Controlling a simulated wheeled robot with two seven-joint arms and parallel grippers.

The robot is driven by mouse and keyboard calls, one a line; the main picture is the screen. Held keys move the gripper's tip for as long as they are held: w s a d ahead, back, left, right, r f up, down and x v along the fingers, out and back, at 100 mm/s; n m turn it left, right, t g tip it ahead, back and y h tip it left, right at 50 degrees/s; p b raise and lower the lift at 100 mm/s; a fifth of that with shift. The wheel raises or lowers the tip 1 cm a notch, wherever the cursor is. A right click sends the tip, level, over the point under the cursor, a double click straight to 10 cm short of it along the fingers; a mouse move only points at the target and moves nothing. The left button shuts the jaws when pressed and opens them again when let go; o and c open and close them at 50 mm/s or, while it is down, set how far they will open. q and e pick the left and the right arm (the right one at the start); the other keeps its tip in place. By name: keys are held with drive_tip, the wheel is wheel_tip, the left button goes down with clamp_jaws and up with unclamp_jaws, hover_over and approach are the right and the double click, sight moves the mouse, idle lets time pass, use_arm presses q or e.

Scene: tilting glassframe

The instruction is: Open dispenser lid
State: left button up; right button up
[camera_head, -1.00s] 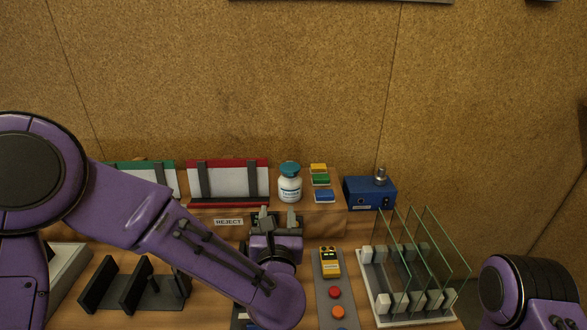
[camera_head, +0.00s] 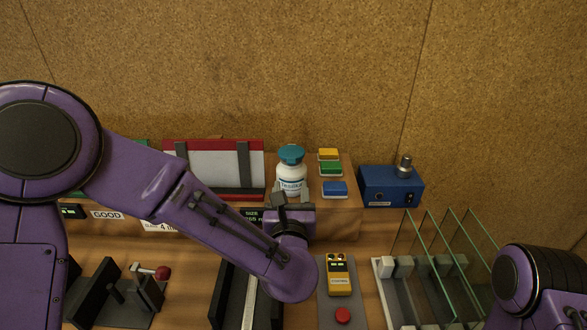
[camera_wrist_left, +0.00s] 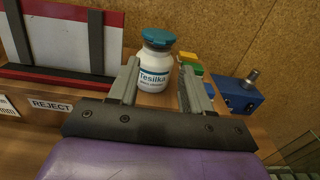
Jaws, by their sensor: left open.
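The dispenser is a white bottle (camera_head: 291,177) with a teal lid (camera_head: 291,154) and a "Tesilka" label. It stands upright on the wooden shelf, and the lid is on it. In the left wrist view the bottle (camera_wrist_left: 154,70) appears ahead, between my two finger lines, with its lid (camera_wrist_left: 158,37) above fingertip level. My left gripper (camera_wrist_left: 158,75) is open and empty, its fingers pointing at the bottle. In the head view my left gripper (camera_head: 292,197) is just in front of the bottle's lower part. I cannot tell whether a finger touches it. My right gripper is out of view.
A red-topped holder (camera_head: 213,170) stands left of the bottle. Yellow, green and blue blocks (camera_head: 334,188) and a blue box with a knob (camera_head: 390,187) are to its right. Upright glass panes (camera_head: 440,260) stand at lower right. A yellow meter (camera_head: 339,275) lies on the lower table.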

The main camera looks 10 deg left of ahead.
sight(291, 163)
use_arm(q)
drive_tip(key=p+x, duration=0.1)
drive_tip(key=x, duration=0.9)
drive_tip(key=shift+w+p, duration=0.15)
drive_tip(key=shift+p, duration=0.2)
drive_tip(key=shift+c, duration=0.3)
clamp_jaws()
